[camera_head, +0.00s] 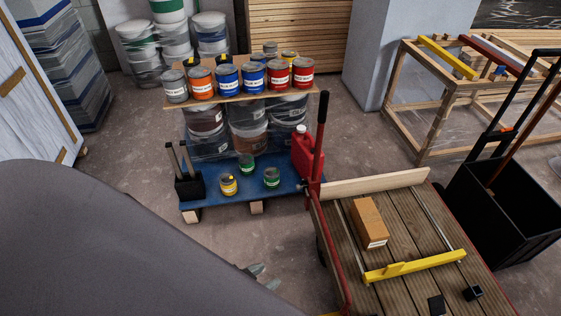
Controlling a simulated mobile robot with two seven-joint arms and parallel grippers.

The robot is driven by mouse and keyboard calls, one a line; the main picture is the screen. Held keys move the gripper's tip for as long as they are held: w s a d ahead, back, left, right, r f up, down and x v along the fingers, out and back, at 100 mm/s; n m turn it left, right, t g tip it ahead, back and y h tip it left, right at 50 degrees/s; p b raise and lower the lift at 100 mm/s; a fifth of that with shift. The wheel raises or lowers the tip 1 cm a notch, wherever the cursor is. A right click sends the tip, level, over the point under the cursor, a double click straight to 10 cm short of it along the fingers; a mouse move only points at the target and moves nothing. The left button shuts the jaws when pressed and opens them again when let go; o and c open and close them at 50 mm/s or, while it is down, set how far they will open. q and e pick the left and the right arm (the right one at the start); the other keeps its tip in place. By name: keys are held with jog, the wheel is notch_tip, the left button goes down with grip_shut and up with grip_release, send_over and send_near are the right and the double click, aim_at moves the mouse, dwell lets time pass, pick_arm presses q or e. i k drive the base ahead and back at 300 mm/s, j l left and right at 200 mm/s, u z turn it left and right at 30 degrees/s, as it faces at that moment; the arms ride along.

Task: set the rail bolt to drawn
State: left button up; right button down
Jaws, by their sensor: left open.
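A flat cart with a wooden plank deck (400,222) stands at the lower right. A yellow bar (420,264) lies across two thin metal rails on the deck, with a small raised yellow piece (393,268) left of its middle. My right gripper is not in view.
A cardboard box (368,222) sits on the deck, beside a red upright post with a black grip (322,107). A blue pallet (212,204) with paint cans and a red canister (307,152) stands behind. A black bin (500,215) stands at right. Bare floor lies between.

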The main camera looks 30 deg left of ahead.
aim_at(298, 187)
jog(key=u, duration=0.85)
jog(key=i+j+z, duration=0.15)
jog(key=i+j, duration=0.15)
jog(key=i+j+z, duration=0.1)
jog(key=i+j, duration=0.15)
jog(key=i+j+z, duration=0.15)
jog(key=i+j, duration=0.15)
jog(key=j, duration=0.2)
jog(key=i+j+z, duration=0.15)
jog(key=j, duration=0.25)
jog(key=i+j+z, duration=0.1)
jog(key=i+j, duration=0.2)
jog(key=j, duration=0.1)
